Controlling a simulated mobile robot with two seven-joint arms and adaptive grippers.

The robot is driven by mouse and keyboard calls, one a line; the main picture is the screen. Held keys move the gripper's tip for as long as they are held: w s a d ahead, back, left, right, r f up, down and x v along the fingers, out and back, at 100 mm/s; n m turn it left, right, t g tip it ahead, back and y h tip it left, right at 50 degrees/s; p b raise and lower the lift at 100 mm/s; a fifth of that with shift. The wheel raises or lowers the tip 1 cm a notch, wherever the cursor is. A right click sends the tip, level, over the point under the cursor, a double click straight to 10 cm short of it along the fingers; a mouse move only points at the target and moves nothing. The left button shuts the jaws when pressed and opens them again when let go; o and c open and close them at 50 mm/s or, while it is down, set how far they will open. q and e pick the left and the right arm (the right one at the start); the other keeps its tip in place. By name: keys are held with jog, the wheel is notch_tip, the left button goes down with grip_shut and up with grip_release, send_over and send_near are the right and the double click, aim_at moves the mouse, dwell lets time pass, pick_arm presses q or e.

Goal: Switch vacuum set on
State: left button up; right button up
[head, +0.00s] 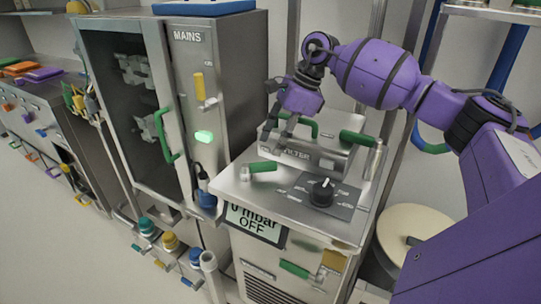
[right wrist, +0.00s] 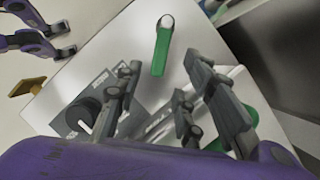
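The vacuum set (head: 252,194) is a grey cabinet whose front display (head: 257,222) reads "0 mbar OFF". A black knob (head: 322,192) with a white mark sits on a dark plate on its top; the knob also shows in the right wrist view (right wrist: 82,115). A green-handled lever (head: 262,167) lies left of the knob. My right gripper (head: 283,122) is above the box lettered "LTER" (head: 310,160), behind the knob. Its fingers are apart and nothing shows between them in the right wrist view (right wrist: 165,95). Purple and grey parts at that view's upper left may be my left gripper.
A round pale drum (head: 412,225) stands at right. Several coloured valves are low at left.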

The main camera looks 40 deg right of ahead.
jog(key=v, duration=0.5)
jog(key=shift+r, duration=0.15)
